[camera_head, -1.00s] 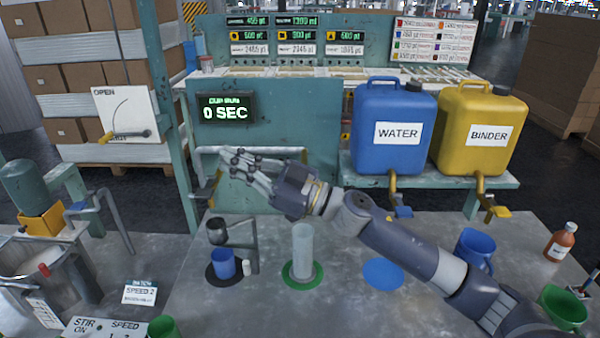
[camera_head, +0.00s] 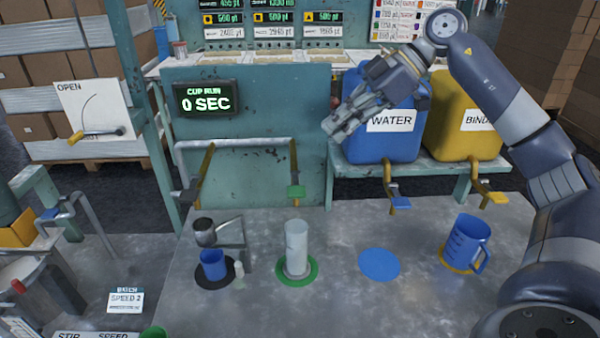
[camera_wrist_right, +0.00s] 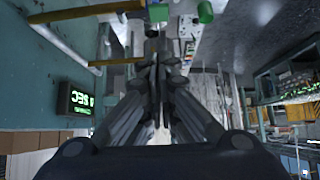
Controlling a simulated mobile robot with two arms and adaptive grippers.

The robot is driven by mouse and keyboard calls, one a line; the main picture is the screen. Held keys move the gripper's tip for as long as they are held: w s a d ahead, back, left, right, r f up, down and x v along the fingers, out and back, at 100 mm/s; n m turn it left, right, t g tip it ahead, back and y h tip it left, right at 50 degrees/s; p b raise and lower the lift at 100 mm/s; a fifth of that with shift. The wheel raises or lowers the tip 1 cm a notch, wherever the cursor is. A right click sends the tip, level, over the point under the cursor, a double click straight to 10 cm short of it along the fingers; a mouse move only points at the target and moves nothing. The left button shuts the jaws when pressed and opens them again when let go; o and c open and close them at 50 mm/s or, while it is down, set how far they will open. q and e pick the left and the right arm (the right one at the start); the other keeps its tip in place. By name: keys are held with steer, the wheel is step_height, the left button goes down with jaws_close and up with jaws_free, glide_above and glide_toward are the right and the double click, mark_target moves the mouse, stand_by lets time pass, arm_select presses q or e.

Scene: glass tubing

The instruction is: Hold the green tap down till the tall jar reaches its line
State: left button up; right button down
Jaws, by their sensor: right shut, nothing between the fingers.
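The green tap (camera_head: 296,191) hangs at the end of the right-hand brass pipe below a grey rail. The tall jar (camera_head: 296,246), clear and pale, stands upright on the green mat (camera_head: 309,275) below that tap. I cannot make out its line or any liquid level. My right gripper (camera_head: 338,124) is shut and empty, in front of the blue water container, above and to the right of the green tap, apart from it. Its closed fingers (camera_wrist_right: 158,62) also show in the right wrist view, with a green block (camera_wrist_right: 205,12) near the top edge. My left gripper is out of view.
A dark-levered tap (camera_head: 186,192) hangs left of the green one. A blue cup (camera_head: 214,264) stands beside a small metal stand. The water container (camera_head: 378,135) and yellow binder container (camera_head: 462,105) sit on a shelf. A blue jug (camera_head: 467,243) stands right of an empty blue mat (camera_head: 380,264).

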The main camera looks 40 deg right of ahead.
steer(key=shift+f, duration=0.1)
glide_above(301, 189)
steer(key=f, duration=0.4)
steer(key=f+p, duration=0.1)
steer(key=f, duration=0.1)
steer(key=shift+s+d, duration=0.3)
steer(key=f, duration=0.3)
steer(key=shift+w+a+f, duration=0.25)
steer(key=shift+a+f, duration=0.1)
steer(key=shift+d+f, duration=0.1)
steer(key=shift+f, duration=0.5)
steer(key=shift+w+p, duration=0.1)
steer(key=shift+p, duration=0.2)
